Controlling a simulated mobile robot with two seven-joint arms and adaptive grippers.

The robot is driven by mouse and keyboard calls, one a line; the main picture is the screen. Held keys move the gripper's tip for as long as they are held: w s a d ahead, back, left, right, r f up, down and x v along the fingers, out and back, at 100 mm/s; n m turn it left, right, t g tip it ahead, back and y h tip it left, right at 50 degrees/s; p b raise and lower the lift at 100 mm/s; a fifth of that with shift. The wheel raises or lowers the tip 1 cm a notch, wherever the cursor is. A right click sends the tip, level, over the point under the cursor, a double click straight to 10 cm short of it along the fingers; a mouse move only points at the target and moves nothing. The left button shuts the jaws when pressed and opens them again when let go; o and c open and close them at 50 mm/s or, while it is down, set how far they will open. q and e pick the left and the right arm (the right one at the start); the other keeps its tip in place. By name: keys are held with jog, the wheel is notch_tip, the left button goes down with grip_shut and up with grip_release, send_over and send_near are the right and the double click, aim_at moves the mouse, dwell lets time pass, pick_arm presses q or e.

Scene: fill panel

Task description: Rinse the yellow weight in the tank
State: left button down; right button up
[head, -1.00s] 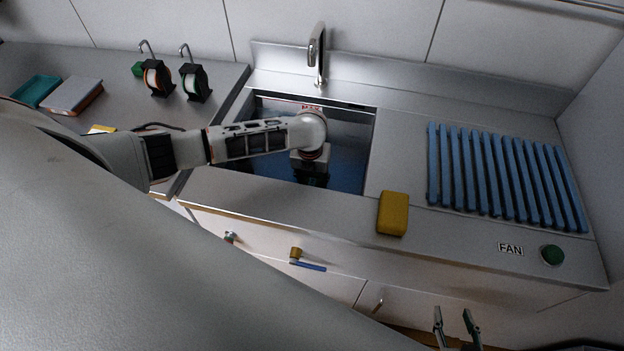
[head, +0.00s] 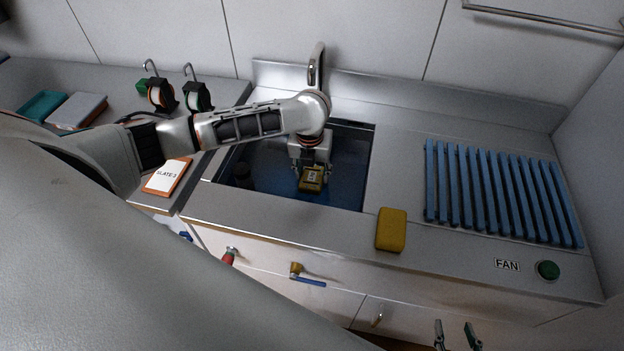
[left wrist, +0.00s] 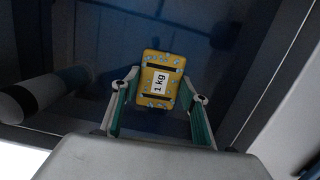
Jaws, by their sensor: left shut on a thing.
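The yellow weight (head: 312,179) is held by my left gripper (head: 312,174) over the blue tank (head: 345,170). In the left wrist view the weight (left wrist: 159,80) carries a "1 kg" label and pale blue specks, which look like drops or marks. It sits between the two fingertips of my left gripper (left wrist: 159,92). I cannot tell whether its bottom touches the water. My right gripper (head: 456,335) shows at the bottom edge of the head view, its two fingers apart and nothing visible between them.
A tap (head: 317,68) stands behind the tank. A yellow sponge-like block (head: 391,230) lies on the front ledge, with a blue slatted rack (head: 500,195) to the right. A green fan button (head: 547,270) is at the front right. A "SLATE-2" card (head: 167,176) lies left of the tank.

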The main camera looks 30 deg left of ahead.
pick_arm(q)
notch_tip(320, 180, up, 15)
dwell(0.9)
jog(key=shift+r, duration=0.1)
dwell(0.6)
jog(key=s+d+r+n+g, duration=0.1)
jog(key=s+n, duration=0.3)
jog(key=n, duration=1.2)
jog(key=s+d+r+n+g, duration=0.2)
jog(key=s+r+n, duration=0.2)
jog(key=n, duration=1.2)
jog(key=shift+s+d+r+n+h, duration=0.2)
jog(key=shift+s+r+n+h, duration=0.1)
jog(key=shift+s+r, duration=0.05)
pick_arm(e)
jog(key=d+f, duration=0.1)
jog(key=s+d+f, duration=0.1)
jog(key=shift+d+f+h, duration=0.1)
jog(key=shift+f+h, duration=0.3)
